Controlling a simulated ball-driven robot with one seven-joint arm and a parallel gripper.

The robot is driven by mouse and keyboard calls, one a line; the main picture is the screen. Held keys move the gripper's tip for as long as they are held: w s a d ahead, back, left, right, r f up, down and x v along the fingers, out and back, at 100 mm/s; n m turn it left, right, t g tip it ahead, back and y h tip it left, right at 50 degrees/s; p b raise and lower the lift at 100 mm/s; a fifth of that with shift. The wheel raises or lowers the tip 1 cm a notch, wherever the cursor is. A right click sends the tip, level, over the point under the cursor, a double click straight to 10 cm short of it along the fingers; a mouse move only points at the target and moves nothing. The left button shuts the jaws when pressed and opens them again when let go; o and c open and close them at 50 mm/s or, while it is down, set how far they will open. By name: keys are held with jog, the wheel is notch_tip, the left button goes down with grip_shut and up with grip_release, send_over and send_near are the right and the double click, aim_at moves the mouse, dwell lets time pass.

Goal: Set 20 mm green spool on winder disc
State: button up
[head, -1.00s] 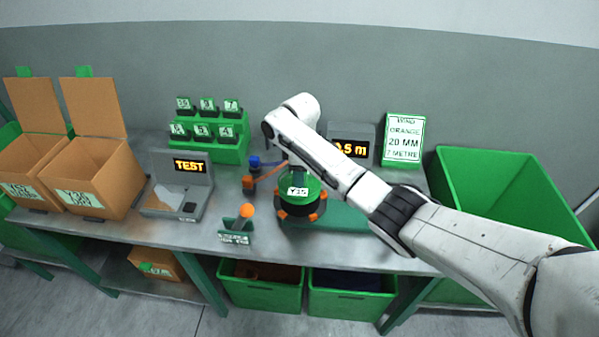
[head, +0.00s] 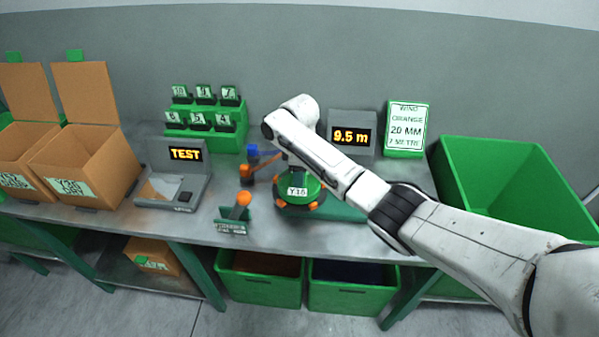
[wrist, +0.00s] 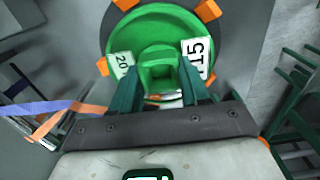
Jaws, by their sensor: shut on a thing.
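The green spool (head: 312,186) has a white tag starting with Y on its side. In the wrist view the spool (wrist: 145,25) shows a "20" tag and a "15" tag. It sits low over the dark winder disc (wrist: 232,12), inside the orange lugs around the rim, and looks level. The head view shows the winder disc (head: 296,209) directly under it; I cannot tell whether the spool rests fully on it. My gripper (wrist: 162,72) is shut on the spool's raised green centre. In the head view my arm hides the gripper.
Orange and blue guide parts (head: 248,168) stand left of the winder, with an orange-knobbed lever (head: 242,200) in front. A display (head: 350,136) reads 9.5 m; the sign (head: 405,128) reads orange, 20 mm. A green bin (head: 500,180) is right; open cartons (head: 80,165) are left.

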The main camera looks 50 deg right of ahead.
jog(key=o, duration=1.2)
jog(key=shift+o, duration=0.2)
notch_tip(320, 180, up, 11)
jog(key=b, duration=0.1)
jog(key=shift+f, duration=0.1)
